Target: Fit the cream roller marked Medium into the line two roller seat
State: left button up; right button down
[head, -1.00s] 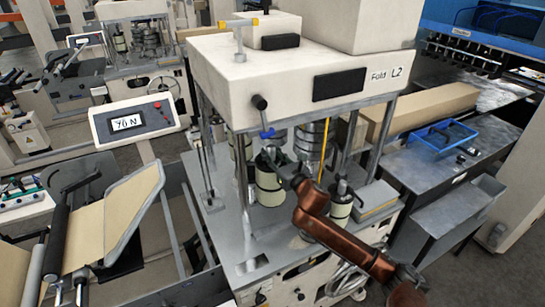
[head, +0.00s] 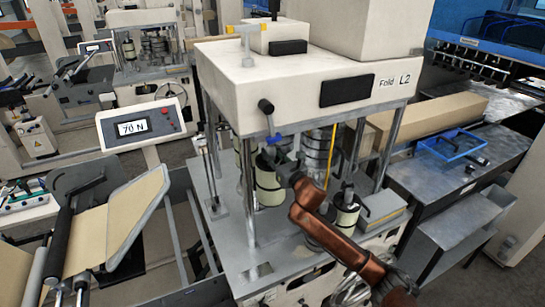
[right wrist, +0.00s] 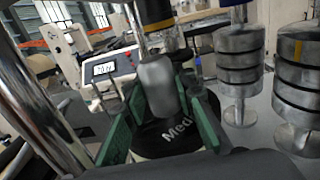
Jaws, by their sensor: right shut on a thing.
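My right gripper (head: 277,166) reaches in under the cream top of the Fold L2 machine (head: 345,90). A cream roller (head: 266,186) with dark ends hangs upright below it, close to a front post. In the right wrist view, the green fingers (right wrist: 160,120) are shut around the grey stem (right wrist: 158,85) on top of this roller. Its black top face (right wrist: 180,132) carries white lettering, of which "Medi" shows. The roller seat is not clearly visible, and I cannot tell whether the roller touches anything below. My left gripper is out of view.
Another cream roller (head: 345,215) stands on the machine's right side. Stacked metal discs (head: 317,150) stand behind the gripper, and they show in the right wrist view (right wrist: 240,60). Metal posts (head: 247,190) frame the space. A display (head: 133,128) stands left, a blue tray (head: 451,145) right.

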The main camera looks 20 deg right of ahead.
jog(key=w+b, duration=0.4)
jog(key=w, duration=1.4)
jog(key=shift+a, duration=0.4)
dwell(1.6)
jog(key=shift+w, duration=0.2)
jog(key=shift+s, duration=0.1)
dwell(1.5)
jog(key=shift+f+b, duration=0.45)
jog(key=shift+f, duration=0.4)
dwell(1.5)
